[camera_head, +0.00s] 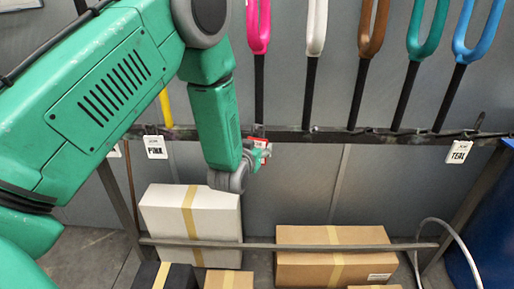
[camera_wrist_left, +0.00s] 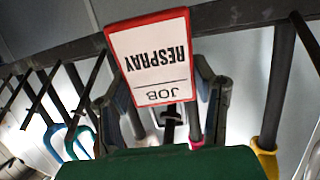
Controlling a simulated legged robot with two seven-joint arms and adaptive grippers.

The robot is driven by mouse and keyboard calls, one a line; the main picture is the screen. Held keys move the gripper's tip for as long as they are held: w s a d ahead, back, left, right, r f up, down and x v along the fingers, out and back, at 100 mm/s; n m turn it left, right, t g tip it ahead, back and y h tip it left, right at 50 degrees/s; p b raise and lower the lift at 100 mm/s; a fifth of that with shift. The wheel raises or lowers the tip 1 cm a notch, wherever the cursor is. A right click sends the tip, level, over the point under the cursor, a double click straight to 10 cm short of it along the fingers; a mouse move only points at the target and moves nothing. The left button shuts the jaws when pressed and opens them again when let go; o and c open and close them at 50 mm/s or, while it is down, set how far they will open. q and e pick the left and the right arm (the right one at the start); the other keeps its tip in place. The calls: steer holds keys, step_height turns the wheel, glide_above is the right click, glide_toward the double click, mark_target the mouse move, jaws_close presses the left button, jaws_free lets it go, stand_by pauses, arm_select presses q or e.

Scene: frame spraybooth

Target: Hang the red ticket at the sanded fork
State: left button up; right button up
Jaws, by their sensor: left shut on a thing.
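The red ticket (camera_head: 262,143) is a white card with a red border. In the left wrist view the ticket (camera_wrist_left: 152,62) reads "JOB RESPRAY", upside down. My left gripper (camera_head: 258,155) is shut on it, close to the dark rail (camera_head: 300,135) and just below the pink fork (camera_head: 259,30). In the left wrist view my gripper's fingers (camera_wrist_left: 165,105) lie behind the card. I cannot tell whether the ticket touches the rail. White (camera_head: 316,28), brown (camera_head: 373,28), teal (camera_head: 428,35) and blue (camera_head: 475,40) forks stand to the right. Which one is sanded is unclear.
A "PINK" tag (camera_head: 155,147) hangs left on the rail, a "TEAL" tag (camera_head: 459,152) at right. Below are a white box (camera_head: 160,210), a brown box (camera_head: 310,265) and a lower bar (camera_head: 265,245). A yellow fork (camera_wrist_left: 267,162) shows in the wrist view.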

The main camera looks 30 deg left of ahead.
arm_select(q)
steer(key=shift+a, duration=0.1)
steer(key=o, duration=1.4)
steer(key=shift+o, duration=0.2)
steer(key=shift+s+d+r, duration=0.1)
steer(key=shift+s+d, duration=0.15)
steer(key=shift+s, duration=0.15)
steer(key=v, duration=1.1)
